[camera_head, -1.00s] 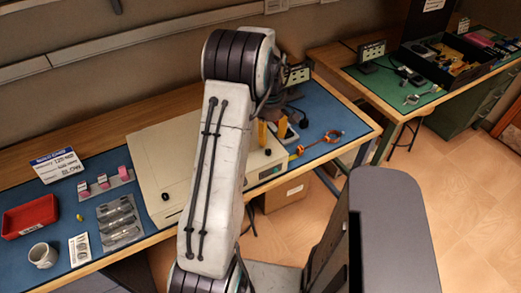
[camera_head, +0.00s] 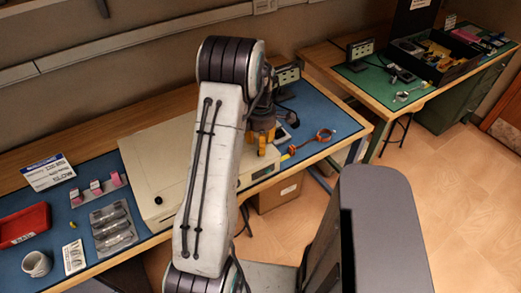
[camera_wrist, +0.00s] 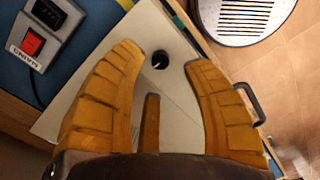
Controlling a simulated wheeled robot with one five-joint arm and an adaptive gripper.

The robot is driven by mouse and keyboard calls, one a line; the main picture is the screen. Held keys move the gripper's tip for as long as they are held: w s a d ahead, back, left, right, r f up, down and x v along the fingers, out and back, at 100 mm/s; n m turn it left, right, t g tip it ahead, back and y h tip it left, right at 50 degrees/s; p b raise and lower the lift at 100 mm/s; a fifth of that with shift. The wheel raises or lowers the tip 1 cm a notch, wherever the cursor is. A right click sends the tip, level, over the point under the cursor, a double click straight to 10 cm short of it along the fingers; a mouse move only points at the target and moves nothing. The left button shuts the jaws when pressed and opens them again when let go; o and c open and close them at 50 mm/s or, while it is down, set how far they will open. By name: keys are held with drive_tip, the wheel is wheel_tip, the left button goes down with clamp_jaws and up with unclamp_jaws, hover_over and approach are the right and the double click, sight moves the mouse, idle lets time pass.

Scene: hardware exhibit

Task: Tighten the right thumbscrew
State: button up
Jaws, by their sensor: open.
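A cream, flat-topped case (camera_head: 150,165) lies on the blue mat. One small black thumbscrew (camera_head: 158,200) shows at its front left in the head view. The right thumbscrew (camera_wrist: 161,60) is a round black knob with a light mark, near the case's edge in the wrist view. In the head view my gripper hides it. My gripper (camera_head: 263,146) is over the case's right end, with yellow fingers pointing down. In the wrist view my gripper (camera_wrist: 163,54) is open, its two long fingers on either side of the knob with gaps; a third shorter finger is below it. I see no contact.
A grey switch box (camera_wrist: 45,28) with a red rocker stands beside the case. A second green-matted table (camera_head: 385,88) stands right.

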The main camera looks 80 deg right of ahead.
drive_tip(key=shift+f, duration=1.85)
drive_tip(key=shift+o, duration=0.3)
clamp_jaws()
